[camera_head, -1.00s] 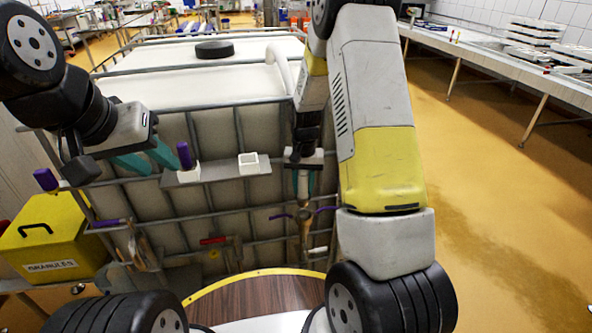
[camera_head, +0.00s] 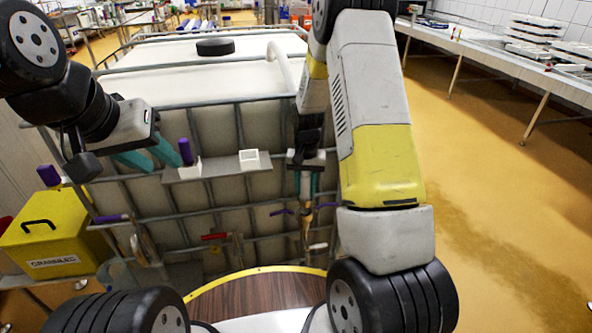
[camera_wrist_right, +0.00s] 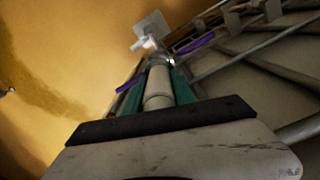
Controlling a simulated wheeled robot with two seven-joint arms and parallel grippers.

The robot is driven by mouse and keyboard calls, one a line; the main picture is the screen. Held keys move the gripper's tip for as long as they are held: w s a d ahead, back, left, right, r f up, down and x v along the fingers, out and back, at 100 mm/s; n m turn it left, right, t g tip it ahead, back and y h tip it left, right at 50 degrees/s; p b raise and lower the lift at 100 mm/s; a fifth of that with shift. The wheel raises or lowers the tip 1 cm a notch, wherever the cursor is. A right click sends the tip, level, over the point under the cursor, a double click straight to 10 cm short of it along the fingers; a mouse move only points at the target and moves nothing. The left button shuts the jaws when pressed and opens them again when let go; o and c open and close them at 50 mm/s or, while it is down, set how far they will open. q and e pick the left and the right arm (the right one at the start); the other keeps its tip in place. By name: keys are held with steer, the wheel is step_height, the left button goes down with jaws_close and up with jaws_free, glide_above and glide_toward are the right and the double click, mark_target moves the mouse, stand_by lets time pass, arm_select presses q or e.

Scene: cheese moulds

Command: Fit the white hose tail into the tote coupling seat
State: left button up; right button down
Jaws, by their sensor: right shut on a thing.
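The white hose tail (camera_wrist_right: 157,88) is a pale cylinder between the teal fingers of my right gripper (camera_wrist_right: 162,84), which is shut on it. In the head view, my right gripper (camera_head: 305,184) points down at the front of the caged tote (camera_head: 219,211). A coupling (camera_head: 306,211) with purple levers shows just below the fingers; its metal ring (camera_wrist_right: 169,60) lies beyond the hose tail in the wrist view. Whether the tail is in the seat is hidden. My left gripper (camera_head: 148,159) has its teal fingers apart, empty, beside a purple-topped piece (camera_head: 186,152).
A grey shelf (camera_head: 215,165) on the tote carries a white square socket (camera_head: 249,158). A red-handled valve (camera_head: 214,237) is low on the tote. Floor (camera_head: 500,220) is clear at the right.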

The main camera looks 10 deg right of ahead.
mark_target(305, 174)
steer(key=shift+f, duration=2.25)
steer(key=c, duration=1)
jaws_free()
steer(key=shift+o, duration=0.2)
step_height(305, 174, up, 8)
steer(key=shift+w+f, duration=0.1)
steer(key=shift+f, duration=0.05)
